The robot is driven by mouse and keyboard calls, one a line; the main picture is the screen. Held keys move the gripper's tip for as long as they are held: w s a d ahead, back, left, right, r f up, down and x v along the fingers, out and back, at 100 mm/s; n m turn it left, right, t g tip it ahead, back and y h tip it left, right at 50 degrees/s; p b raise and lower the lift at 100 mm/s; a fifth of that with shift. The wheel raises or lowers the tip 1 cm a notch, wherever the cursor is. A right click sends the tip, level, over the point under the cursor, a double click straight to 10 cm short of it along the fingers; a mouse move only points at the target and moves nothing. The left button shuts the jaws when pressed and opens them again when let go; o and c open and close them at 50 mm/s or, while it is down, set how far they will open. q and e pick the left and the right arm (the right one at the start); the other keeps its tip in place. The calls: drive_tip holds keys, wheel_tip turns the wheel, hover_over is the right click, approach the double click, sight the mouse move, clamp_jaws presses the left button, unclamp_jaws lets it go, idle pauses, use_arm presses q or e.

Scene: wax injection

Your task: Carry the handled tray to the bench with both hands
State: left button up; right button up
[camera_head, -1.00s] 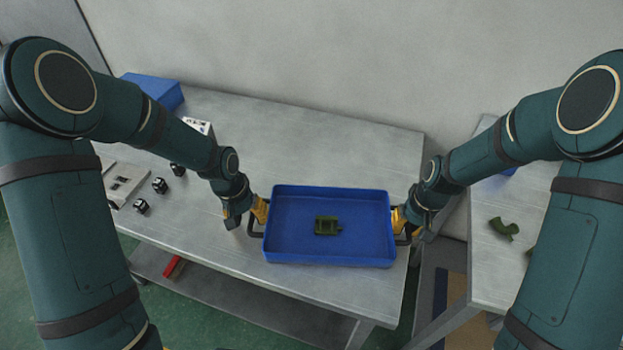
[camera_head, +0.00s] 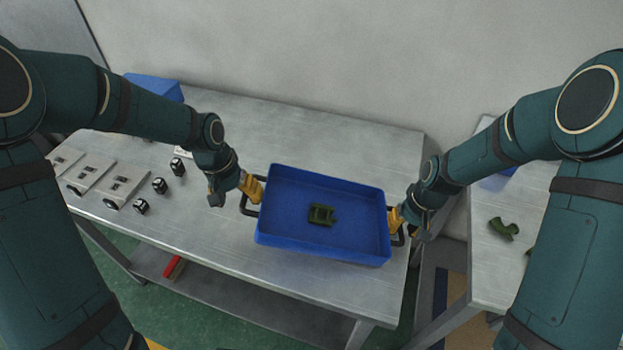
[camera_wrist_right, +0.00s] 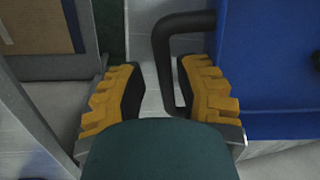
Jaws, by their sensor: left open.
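The blue handled tray (camera_head: 275,239) is at the right part of the large metal bench, its left side further up the picture than its right; I cannot tell if it touches the bench. A green part (camera_head: 322,214) lies in it. My left gripper (camera_head: 254,188) is open at the left black handle (camera_head: 246,206), partly hiding it. My right gripper (camera_head: 396,219) is at the right handle (camera_head: 401,238). In the right wrist view my right gripper (camera_wrist_right: 158,90) is open, with the black handle bar (camera_wrist_right: 163,65) between its spread fingers, apparently clear of both.
The metal bench (camera_head: 225,255) has several black-and-white blocks (camera_head: 159,186) and grey fixtures (camera_head: 125,186) on its left, and a blue box (camera_head: 155,87) at the back left. A second table (camera_head: 490,270) at right carries green parts (camera_head: 503,229). The bench behind the tray is clear.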

drive_tip(key=o, duration=0.7)
drive_tip(key=shift+a, duration=0.1)
use_arm(q)
drive_tip(key=shift+d, duration=0.1)
use_arm(e)
drive_tip(key=shift+r, duration=0.15)
drive_tip(key=shift+r, duration=0.25)
drive_tip(key=r, duration=0.2)
drive_tip(key=d+r, duration=0.1)
drive_tip(key=r, duration=0.4)
drive_tip(key=shift+d, duration=0.3)
